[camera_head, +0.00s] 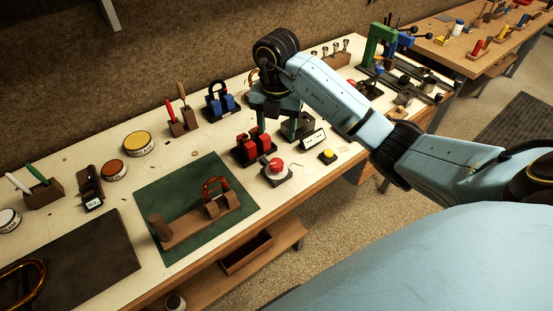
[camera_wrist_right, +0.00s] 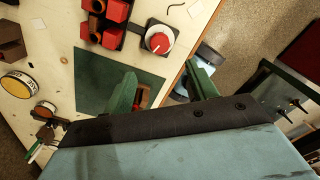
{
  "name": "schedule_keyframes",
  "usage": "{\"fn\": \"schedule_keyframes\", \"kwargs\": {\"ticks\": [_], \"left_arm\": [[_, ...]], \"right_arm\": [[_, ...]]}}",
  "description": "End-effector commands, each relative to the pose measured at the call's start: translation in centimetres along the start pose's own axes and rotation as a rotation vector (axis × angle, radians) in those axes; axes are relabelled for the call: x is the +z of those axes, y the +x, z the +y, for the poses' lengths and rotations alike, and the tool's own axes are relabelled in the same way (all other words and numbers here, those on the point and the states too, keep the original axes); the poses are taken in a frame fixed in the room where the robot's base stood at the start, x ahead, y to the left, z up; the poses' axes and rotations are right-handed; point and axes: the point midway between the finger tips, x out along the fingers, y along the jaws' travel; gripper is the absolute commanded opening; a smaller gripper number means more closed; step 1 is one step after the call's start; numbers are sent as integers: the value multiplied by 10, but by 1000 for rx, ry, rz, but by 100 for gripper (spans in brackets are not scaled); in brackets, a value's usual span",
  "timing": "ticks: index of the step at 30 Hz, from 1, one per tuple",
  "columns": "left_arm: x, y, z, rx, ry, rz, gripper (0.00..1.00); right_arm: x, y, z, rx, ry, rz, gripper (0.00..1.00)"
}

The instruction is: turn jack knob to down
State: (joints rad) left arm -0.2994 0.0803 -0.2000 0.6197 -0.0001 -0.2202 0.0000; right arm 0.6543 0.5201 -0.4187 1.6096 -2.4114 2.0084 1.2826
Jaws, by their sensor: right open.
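The round red knob (camera_head: 276,165), which looks like the jack knob, sits on a pale round dial on a dark base near the front edge of the bench. It also shows in the right wrist view (camera_wrist_right: 159,43), with a white mark on its top. My right gripper (camera_head: 278,122) is open and points down above the bench, behind the knob in the head view. In the right wrist view its two green fingers (camera_wrist_right: 161,76) are spread, with nothing held between them and the knob beyond their tips. My left gripper is not in view.
Red blocks (camera_head: 255,148) stand left of the knob. A yellow button (camera_head: 327,156) and a white sign (camera_head: 312,140) are to its right. A green mat (camera_head: 170,190) with a wooden fixture (camera_head: 190,226) lies at front left. Blue blocks (camera_head: 220,105) stand farther back.

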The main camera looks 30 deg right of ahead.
Motion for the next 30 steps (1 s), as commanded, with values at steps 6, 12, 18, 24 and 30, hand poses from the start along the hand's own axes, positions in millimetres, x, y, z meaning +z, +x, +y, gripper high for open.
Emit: {"fn": "schedule_keyframes", "kwargs": {"ticks": [6, 12, 18, 24, 30], "left_arm": [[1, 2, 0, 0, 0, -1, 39], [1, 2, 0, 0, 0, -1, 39], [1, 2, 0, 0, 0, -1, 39], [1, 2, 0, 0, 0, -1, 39], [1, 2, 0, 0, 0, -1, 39]], "right_arm": [[-2, 47, -1, -2, -2, 8, 57], [-2, 87, 0, 0, -2, 7, 57], [-2, 112, 0, 1, -3, 4, 57], [-2, 120, 0, 3, -5, 3, 57], [-2, 120, 0, 3, -5, 3, 57]]}}
